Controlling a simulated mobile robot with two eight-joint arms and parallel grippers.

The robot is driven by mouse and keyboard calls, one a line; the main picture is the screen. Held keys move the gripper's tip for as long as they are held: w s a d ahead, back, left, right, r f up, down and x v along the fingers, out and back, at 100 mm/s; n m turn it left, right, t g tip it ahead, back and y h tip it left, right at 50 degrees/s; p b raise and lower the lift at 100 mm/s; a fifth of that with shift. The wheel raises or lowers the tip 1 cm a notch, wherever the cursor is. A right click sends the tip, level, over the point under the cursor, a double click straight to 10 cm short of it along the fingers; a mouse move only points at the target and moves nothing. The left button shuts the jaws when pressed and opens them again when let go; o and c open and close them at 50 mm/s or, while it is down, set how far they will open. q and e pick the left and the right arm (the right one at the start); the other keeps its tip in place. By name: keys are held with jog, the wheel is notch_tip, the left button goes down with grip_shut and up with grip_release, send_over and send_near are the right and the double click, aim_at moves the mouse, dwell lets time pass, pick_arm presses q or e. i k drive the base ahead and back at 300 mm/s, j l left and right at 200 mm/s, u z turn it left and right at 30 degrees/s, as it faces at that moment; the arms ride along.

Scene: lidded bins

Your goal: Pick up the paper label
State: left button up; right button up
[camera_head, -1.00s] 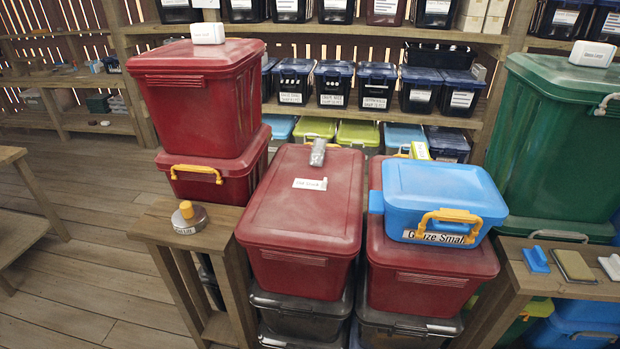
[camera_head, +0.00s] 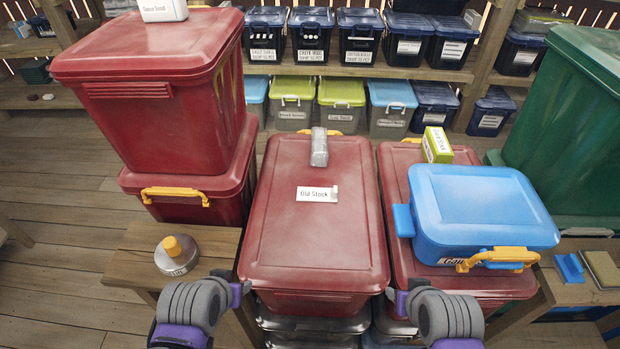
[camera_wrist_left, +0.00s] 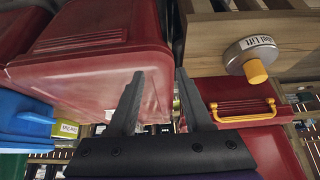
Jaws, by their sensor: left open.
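The white paper label (camera_head: 311,194) reads "Old Stock" and lies on the lid of the middle red bin (camera_head: 300,240). One end of it stands up at its right side. My left gripper (camera_head: 243,287) is low at the bin's front left corner, apart from the label. In the left wrist view my left gripper (camera_wrist_left: 159,74) is open with nothing between its fingers, with the red bin behind. My right gripper (camera_head: 394,297) is at the bin's front right corner. Its fingers are too hidden to tell their state. The label is not seen in the wrist view.
A clear grey object (camera_head: 319,148) lies at the lid's back edge. A blue case (camera_head: 480,212) and a green-white box (camera_head: 437,145) sit on the right red bin. Stacked red bins (camera_head: 150,100) stand left. A round weight (camera_head: 177,256) sits on the wooden stand.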

aim_at(315, 195)
jog(key=i+l+z, duration=0.2)
jog(key=l, duration=0.25)
jog(key=l+z, duration=0.2)
jog(key=l, duration=0.25)
jog(key=i+l+z, duration=0.2)
jog(key=l, duration=0.2)
